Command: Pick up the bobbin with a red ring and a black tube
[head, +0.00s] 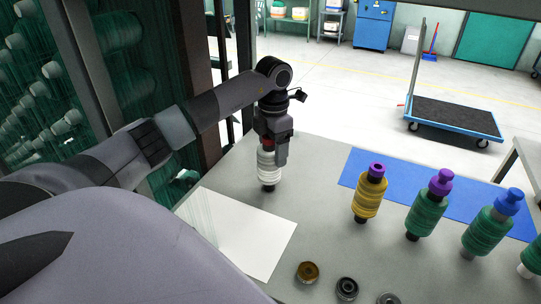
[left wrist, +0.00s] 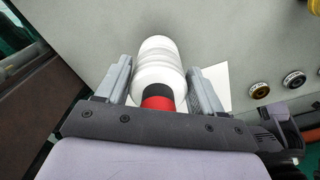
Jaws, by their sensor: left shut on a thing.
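A white bobbin (head: 266,168) with a red ring (head: 268,144) at its top and a black tube end (head: 269,187) at its bottom is upright at the left part of the table. My left gripper (head: 272,150) points down over it and is shut on its upper end. In the left wrist view the white bobbin (left wrist: 158,62) and its red ring (left wrist: 158,103) lie between the two fingers of my left gripper (left wrist: 163,88). I cannot tell whether the tube touches the table. My right gripper is not in view.
A yellow bobbin (head: 368,198) with a purple top and several green bobbins (head: 427,215) stand to the right, by a blue mat (head: 405,187). A white sheet (head: 250,235) lies in front. Small round parts (head: 308,272) lie at the front edge. A cart (head: 455,118) stands beyond.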

